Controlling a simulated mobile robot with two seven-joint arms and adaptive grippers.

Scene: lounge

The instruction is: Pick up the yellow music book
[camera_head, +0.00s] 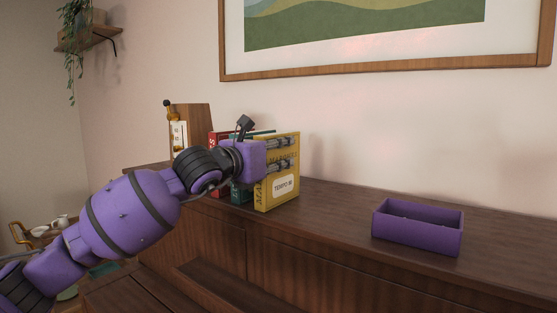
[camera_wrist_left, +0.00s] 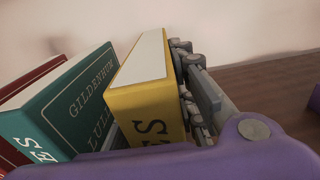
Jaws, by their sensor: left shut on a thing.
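The yellow music book (camera_head: 284,193) stands upright at the right end of a short row of books on the wooden cabinet. Its cover faces the head camera and has a white label reading "TEMPO". My left gripper (camera_head: 280,152) is at the book's upper part and shut on it, with finger links lying across the cover. In the left wrist view the yellow book (camera_wrist_left: 152,85) shows its pale page edges on top, with gripper links against its right side. My right gripper is not in view.
A green book (camera_wrist_left: 75,105) and a red book (camera_wrist_left: 30,80) stand left of the yellow one. A metronome (camera_head: 190,125) stands behind them. An open purple box (camera_head: 417,240) sits to the right on the cabinet (camera_head: 335,205), with clear top between. A framed picture (camera_head: 380,70) hangs above.

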